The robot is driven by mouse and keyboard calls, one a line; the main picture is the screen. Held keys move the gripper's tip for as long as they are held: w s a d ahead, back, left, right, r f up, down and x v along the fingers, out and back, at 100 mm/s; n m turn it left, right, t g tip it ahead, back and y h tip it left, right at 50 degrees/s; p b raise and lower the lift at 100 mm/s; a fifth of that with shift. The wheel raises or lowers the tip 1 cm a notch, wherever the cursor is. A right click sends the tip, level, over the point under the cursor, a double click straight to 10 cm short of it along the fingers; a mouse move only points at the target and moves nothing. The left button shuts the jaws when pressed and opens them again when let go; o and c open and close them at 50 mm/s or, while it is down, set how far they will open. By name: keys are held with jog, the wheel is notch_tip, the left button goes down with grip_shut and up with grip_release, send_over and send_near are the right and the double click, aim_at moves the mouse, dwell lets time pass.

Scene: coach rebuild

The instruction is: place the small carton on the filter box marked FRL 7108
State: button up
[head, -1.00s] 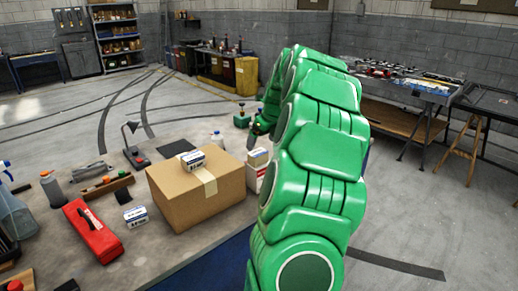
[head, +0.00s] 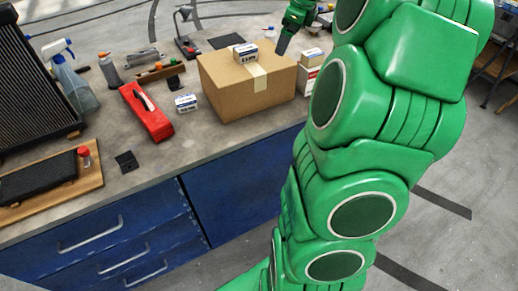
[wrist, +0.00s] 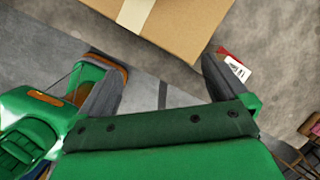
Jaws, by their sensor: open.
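A small white and blue carton (head: 245,53) lies on top of a large taped cardboard box (head: 232,95). Another white and blue carton (head: 186,102) lies on the bench left of the box. The lettering is too small to read, so I cannot tell which is FRL 7108. My gripper (head: 286,40) is behind the cardboard box, open and apparently empty. In the wrist view its fingers (wrist: 160,92) are spread, with the cardboard box (wrist: 185,22) beyond them.
A black panel on a wooden board (head: 50,180) lies at the front left. Bare bench top (head: 215,135) shows before the cardboard box.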

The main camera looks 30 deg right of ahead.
jog(key=s+a+f+n+g, duration=0.1)
jog(key=s+a+n, duration=0.6)
jog(key=a, duration=0.3)
jog(key=s+a+f+n+g, duration=0.1)
jog(key=s+a+n+g, duration=0.1)
jog(key=s+a+n, duration=0.7)
jog(key=s+a+f+n, duration=0.2)
jog(key=s+a+n, duration=0.1)
jog(key=s, duration=0.3)
jog(key=s+a+f+n+g, duration=0.1)
jog(key=s+a+f+n, duration=0.1)
jog(key=s+n, duration=0.3)
jog(key=s+a+f+n+g+h, duration=0.1)
jog(key=s+a+f+n, duration=0.1)
jog(key=s+a+n, duration=0.2)
jog(key=s, duration=0.3)
jog(key=shift+s+a, duration=0.35)
jog(key=shift+a, duration=0.05)
